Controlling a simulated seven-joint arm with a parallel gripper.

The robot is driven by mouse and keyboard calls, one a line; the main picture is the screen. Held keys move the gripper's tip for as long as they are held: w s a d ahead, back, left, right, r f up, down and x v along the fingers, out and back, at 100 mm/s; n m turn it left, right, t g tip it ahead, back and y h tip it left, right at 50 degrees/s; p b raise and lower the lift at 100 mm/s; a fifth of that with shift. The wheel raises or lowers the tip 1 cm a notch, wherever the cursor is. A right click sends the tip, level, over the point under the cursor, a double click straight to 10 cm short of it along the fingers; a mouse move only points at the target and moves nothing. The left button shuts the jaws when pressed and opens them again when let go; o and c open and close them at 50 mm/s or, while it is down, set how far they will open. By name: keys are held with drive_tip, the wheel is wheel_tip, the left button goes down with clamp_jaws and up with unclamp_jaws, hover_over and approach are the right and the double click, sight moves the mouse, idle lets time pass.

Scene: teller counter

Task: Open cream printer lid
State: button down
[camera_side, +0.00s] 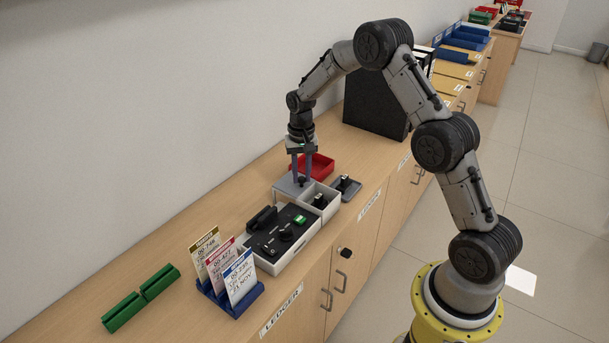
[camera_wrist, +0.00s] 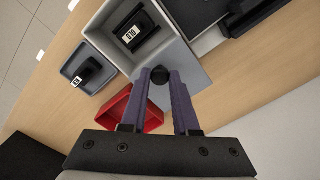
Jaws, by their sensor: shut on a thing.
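My gripper (camera_side: 301,172) points down over the counter. In the wrist view, its two purple fingers (camera_wrist: 159,84) are closed around a small black knob (camera_wrist: 158,75). The knob sits at the edge of a flat light grey lid (camera_wrist: 212,66). In the side view the lid (camera_side: 287,190) lies beside the open cream printer box (camera_side: 331,206). A black stamp-like block marked 010 (camera_wrist: 134,30) stands inside the box. It also shows in the side view (camera_side: 320,201). The gripper partly hides the lid; whether the lid is hinged or sliding I cannot tell.
A red tray (camera_side: 322,163) lies behind the gripper. A small grey tray (camera_side: 352,191) holds a black stamp. A black-topped white device (camera_side: 283,237), a blue card holder (camera_side: 233,300) and green holders (camera_side: 141,297) stand nearer. A tall black box (camera_side: 374,108) stands farther back.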

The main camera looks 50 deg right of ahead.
sight(301, 178)
drive_tip(key=c, duration=0.7)
unclamp_jaws()
drive_tip(key=shift+o, duration=0.2)
drive_tip(key=shift+r, duration=0.1)
wheel_tip(301, 178, up, 14)
